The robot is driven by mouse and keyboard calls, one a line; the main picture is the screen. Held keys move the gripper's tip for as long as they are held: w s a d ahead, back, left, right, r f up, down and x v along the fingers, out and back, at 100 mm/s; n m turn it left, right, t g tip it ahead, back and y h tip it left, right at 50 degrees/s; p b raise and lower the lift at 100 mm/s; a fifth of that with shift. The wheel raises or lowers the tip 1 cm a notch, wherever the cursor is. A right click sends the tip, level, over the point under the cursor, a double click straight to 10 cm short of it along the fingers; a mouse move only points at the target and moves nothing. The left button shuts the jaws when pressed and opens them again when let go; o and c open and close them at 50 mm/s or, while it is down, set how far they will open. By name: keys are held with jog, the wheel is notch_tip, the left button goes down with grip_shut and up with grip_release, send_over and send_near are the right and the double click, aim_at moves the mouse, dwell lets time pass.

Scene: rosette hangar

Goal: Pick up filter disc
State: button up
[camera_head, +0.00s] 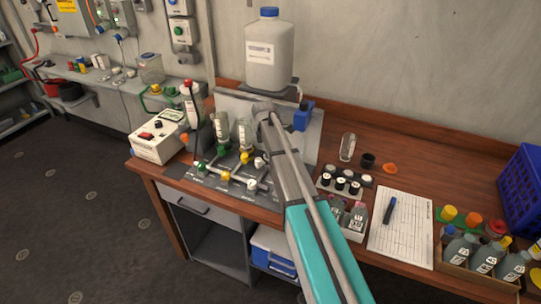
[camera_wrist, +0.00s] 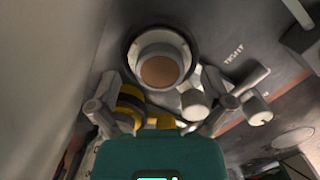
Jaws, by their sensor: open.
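A round tan disc (camera_wrist: 160,71), which looks like the filter disc, shows in the wrist view inside a pale cup (camera_wrist: 141,47) with a dark outer ring. My gripper (camera_wrist: 163,103) is open and empty, with its grey fingers apart to the lower left and lower right of the cup. I cannot tell how high the fingers are above it. In the head view my arm reaches over the grey manifold (camera_head: 218,178) at the left of the bench. The disc cannot be made out there, and the gripper end is mostly hidden.
A large white jug (camera_head: 269,55) stands at the back. Clear funnels (camera_head: 244,132) and coloured valves crowd the manifold. A white box (camera_head: 158,141) stands to its left. Black-capped vials (camera_head: 341,184), a paper sheet (camera_head: 401,228) and a bottle crate (camera_head: 452,267) are to the right.

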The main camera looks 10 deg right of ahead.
jog(key=c, duration=1)
jog(key=shift+r, duration=0.1)
